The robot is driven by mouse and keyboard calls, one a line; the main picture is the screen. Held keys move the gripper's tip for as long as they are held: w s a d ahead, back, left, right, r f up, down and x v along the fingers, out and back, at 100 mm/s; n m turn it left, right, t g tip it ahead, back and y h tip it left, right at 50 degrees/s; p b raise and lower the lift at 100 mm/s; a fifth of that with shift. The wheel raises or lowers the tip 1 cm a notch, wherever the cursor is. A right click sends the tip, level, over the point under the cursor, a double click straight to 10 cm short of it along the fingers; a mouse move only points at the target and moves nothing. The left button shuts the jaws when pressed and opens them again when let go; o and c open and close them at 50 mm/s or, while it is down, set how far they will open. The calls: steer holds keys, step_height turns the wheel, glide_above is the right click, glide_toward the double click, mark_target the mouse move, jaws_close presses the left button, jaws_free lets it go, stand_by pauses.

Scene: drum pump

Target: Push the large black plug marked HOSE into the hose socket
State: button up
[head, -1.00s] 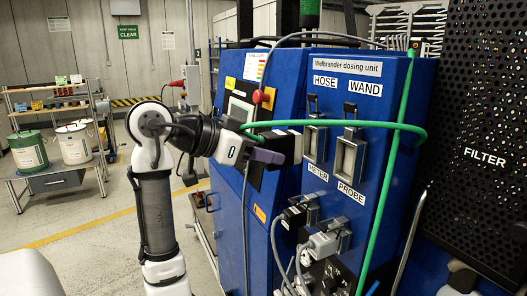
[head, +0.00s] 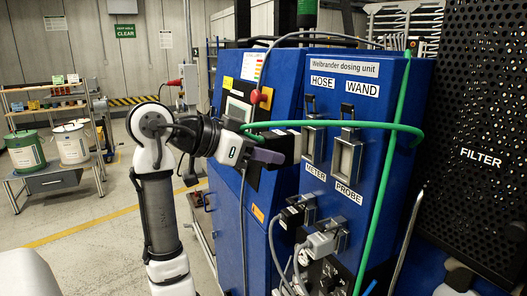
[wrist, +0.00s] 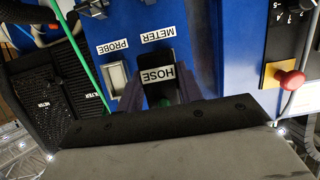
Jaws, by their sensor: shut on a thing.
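The large black plug marked HOSE (wrist: 158,76) is at the centre of the wrist view, with its label upside down. My gripper (head: 276,152) is shut on it; its broad grey and black body fills the bottom of the wrist view. In the head view, the gripper is just left of the hose socket (head: 314,143), under the HOSE label (head: 323,81) on the blue dosing unit. In the wrist view the plug stands in front of that socket and hides it. I cannot tell whether plug and socket touch.
The WAND socket (head: 346,160) is right of the hose socket. A black plug (head: 296,213) and a grey plug (head: 322,242) sit lower. A green hose (head: 370,124) loops across the panel. A red button (head: 262,97) is close by. A perforated FILTER panel (head: 480,120) stands right.

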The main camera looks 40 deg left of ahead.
mark_target(282, 148)
steer(key=shift+w+d+p, duration=0.1)
steer(key=shift+w+d, duration=0.15)
steer(key=shift+w, duration=0.4)
steer(key=shift+w+d+p, duration=0.15)
steer(key=shift+w+d, duration=0.15)
steer(key=shift+w, duration=0.3)
steer(key=shift+w+d+p, duration=0.1)
steer(key=shift+w+d, duration=0.15)
steer(key=shift+w, duration=0.4)
stand_by(1.7)
steer(key=o, duration=1.2)
steer(key=shift+p+v, duration=1.65)
steer(key=shift+v, duration=2.9)
